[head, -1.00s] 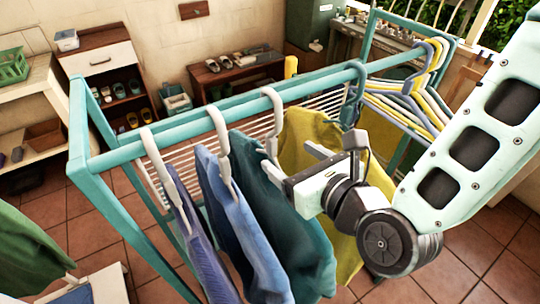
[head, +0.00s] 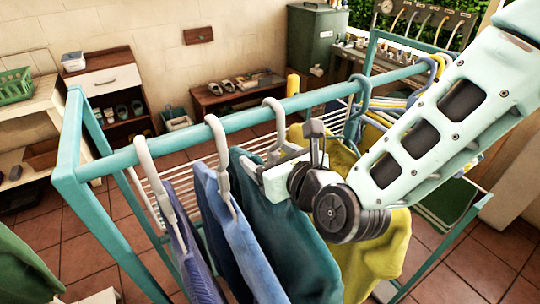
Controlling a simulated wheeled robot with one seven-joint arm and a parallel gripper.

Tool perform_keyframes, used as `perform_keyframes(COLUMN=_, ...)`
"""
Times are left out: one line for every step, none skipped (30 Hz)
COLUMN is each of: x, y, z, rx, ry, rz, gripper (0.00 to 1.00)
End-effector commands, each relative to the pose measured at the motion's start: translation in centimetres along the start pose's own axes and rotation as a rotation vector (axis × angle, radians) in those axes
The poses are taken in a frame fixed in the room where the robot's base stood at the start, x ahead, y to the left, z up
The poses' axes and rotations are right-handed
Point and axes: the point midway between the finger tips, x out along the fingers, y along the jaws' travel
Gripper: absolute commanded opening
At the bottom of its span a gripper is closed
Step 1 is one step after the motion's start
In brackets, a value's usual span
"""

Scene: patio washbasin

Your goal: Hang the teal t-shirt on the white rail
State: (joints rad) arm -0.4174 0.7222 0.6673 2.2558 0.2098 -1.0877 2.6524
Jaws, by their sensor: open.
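The teal t-shirt (head: 278,226) hangs on a white hanger (head: 275,120), whose hook is over the teal bar (head: 240,121) of the clothes rack. My gripper (head: 262,160) is open at the hanger's neck, just above the shirt's collar. The body of the gripper hides part of the hanger and the shirt's right shoulder. I cannot tell whether the jaws touch the hanger. A separate white rail is not clear; thin white rods (head: 152,200) show behind the hanging clothes.
A blue shirt (head: 238,235) and a purple garment (head: 190,250) hang close on the left. A yellow shirt (head: 375,245) hangs right behind my gripper. Several empty hangers (head: 385,104) crowd the bar's right end. A green garment (head: 25,265) is at lower left.

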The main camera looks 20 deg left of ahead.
Motion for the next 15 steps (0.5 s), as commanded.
perform_keyframes(x=-0.01, y=0.00, z=0.01, rx=0.000, ry=0.000, rz=0.000, gripper=0.73)
perform_keyframes(x=-0.01, y=0.00, z=0.01, rx=0.000, ry=0.000, rz=0.000, gripper=0.70)
perform_keyframes(x=-0.02, y=-0.01, z=0.01, rx=0.000, ry=0.000, rz=0.000, gripper=0.59)
perform_keyframes(x=-0.02, y=-0.01, z=0.01, rx=0.000, ry=-0.001, rz=0.000, gripper=0.50)
perform_keyframes(x=-0.02, y=-0.01, z=0.02, rx=0.000, ry=-0.001, rz=0.000, gripper=0.42)
perform_keyframes(x=-0.02, y=-0.01, z=0.02, rx=0.000, ry=-0.001, rz=0.000, gripper=0.31)
perform_keyframes(x=-0.02, y=-0.01, z=0.02, rx=0.000, ry=-0.001, rz=0.000, gripper=0.23)
perform_keyframes(x=-0.03, y=-0.01, z=0.02, rx=0.000, ry=-0.001, rz=0.000, gripper=0.14)
perform_keyframes(x=-0.03, y=-0.01, z=0.02, rx=0.000, ry=-0.001, rz=0.000, gripper=0.03)
perform_keyframes(x=-0.03, y=-0.01, z=0.02, rx=0.000, ry=-0.001, rz=0.000, gripper=0.00)
perform_keyframes(x=-0.03, y=-0.01, z=0.02, rx=0.000, ry=-0.001, rz=0.000, gripper=0.00)
perform_keyframes(x=-0.03, y=-0.01, z=0.02, rx=0.000, ry=-0.001, rz=0.000, gripper=0.00)
perform_keyframes(x=-0.03, y=-0.01, z=0.07, rx=0.000, ry=-0.002, rz=0.000, gripper=0.00)
perform_keyframes(x=-0.03, y=-0.01, z=0.08, rx=0.000, ry=-0.002, rz=0.000, gripper=0.00)
perform_keyframes(x=-0.04, y=-0.01, z=0.12, rx=0.000, ry=-0.002, rz=0.000, gripper=0.00)
